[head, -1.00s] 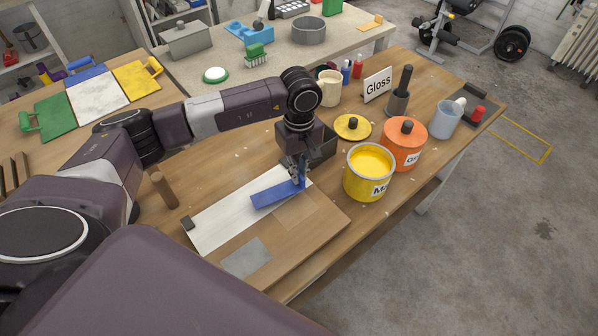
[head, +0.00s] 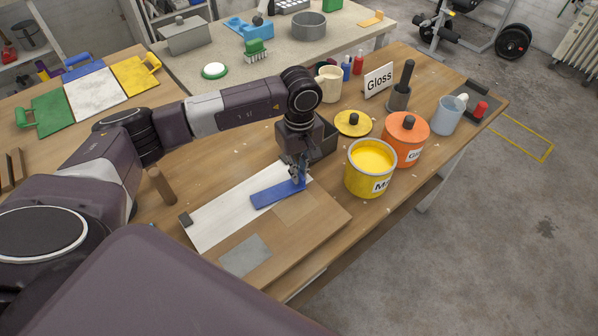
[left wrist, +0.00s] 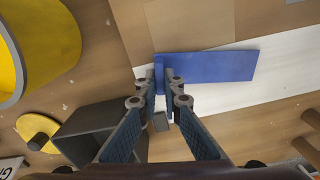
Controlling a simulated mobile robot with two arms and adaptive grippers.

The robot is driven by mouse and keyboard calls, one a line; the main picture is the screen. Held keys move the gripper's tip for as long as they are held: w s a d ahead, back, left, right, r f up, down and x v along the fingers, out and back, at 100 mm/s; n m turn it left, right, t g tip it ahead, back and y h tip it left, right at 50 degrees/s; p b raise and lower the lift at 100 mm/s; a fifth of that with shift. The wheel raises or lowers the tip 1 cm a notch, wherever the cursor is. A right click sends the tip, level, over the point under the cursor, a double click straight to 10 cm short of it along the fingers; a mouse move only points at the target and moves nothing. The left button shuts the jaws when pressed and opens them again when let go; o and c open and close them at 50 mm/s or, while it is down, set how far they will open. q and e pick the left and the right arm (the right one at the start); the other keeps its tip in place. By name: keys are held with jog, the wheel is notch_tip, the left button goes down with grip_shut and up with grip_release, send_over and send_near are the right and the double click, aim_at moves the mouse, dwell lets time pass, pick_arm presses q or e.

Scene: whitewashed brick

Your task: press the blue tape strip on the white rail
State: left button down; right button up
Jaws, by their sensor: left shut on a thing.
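The blue tape strip (head: 275,193) lies slantwise over the white rail (head: 213,220), which is a flat white band on a brown board. In the left wrist view the strip (left wrist: 215,67) crosses the rail (left wrist: 265,78), its far part reaching right from the fingers. My left gripper (head: 299,178) is shut on the strip's right end, low over the board. The fingertips (left wrist: 160,88) pinch a bit of blue that stands up between them. I cannot tell whether the whole strip touches the rail. My right gripper is not in view.
An open yellow paint can (head: 369,168) stands close to the right of the gripper, with an orange can (head: 405,140) behind it. A dark open box (left wrist: 100,130) is beside the gripper. A grey patch (head: 245,255) lies on the board, and a brown peg (head: 161,186) stands left of it.

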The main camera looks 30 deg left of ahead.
pick_arm(q)
jog(key=c, duration=2)
grip_release()
notch_tip(320, 180, up, 12)
jog(key=shift+r, duration=0.1)
